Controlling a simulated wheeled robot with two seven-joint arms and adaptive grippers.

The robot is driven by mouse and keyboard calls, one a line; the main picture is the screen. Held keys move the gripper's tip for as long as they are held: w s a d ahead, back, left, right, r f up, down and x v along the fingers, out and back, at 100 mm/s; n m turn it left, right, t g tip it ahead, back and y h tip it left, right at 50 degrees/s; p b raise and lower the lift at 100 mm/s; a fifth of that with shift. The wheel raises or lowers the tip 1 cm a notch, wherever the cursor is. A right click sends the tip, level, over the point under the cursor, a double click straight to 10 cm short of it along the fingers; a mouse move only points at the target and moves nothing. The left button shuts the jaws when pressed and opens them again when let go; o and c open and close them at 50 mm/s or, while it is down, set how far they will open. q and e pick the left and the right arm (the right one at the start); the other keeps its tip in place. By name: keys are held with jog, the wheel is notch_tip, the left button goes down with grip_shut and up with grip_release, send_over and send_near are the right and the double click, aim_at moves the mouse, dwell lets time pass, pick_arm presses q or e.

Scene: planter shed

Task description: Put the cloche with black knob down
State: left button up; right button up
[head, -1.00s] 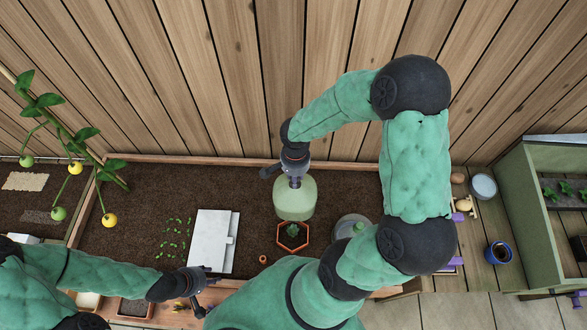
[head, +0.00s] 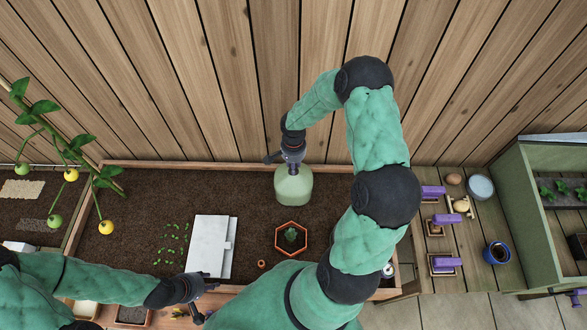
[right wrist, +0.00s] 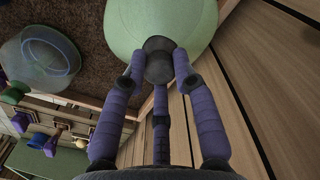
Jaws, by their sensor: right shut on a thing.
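The pale green cloche (head: 293,187) is upright at the back of the soil bed, behind a hexagonal terracotta pot with a small plant (head: 291,238). My right gripper (head: 292,168) is above it. In the right wrist view its fingers (right wrist: 160,78) are shut around the dark knob (right wrist: 158,60) of the cloche (right wrist: 150,22). I cannot tell whether the cloche's rim touches the soil. My left gripper (head: 206,300) is open and empty by the bed's front edge.
A clear cloche (right wrist: 42,57) shows in the right wrist view; my right arm mostly covers that area in the head view. A white box (head: 212,246) lies left of the pot. The wooden wall (head: 220,80) is close behind. Soil (head: 200,190) is bare at the back left.

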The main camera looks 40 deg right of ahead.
aim_at(293, 178)
notch_tip(293, 178, down, 3)
jog(key=shift+w+d+f, duration=0.1)
jog(key=shift+f, duration=0.1)
jog(key=shift+b, duration=0.3)
jog(key=shift+f, duration=0.15)
jog(key=o, duration=1)
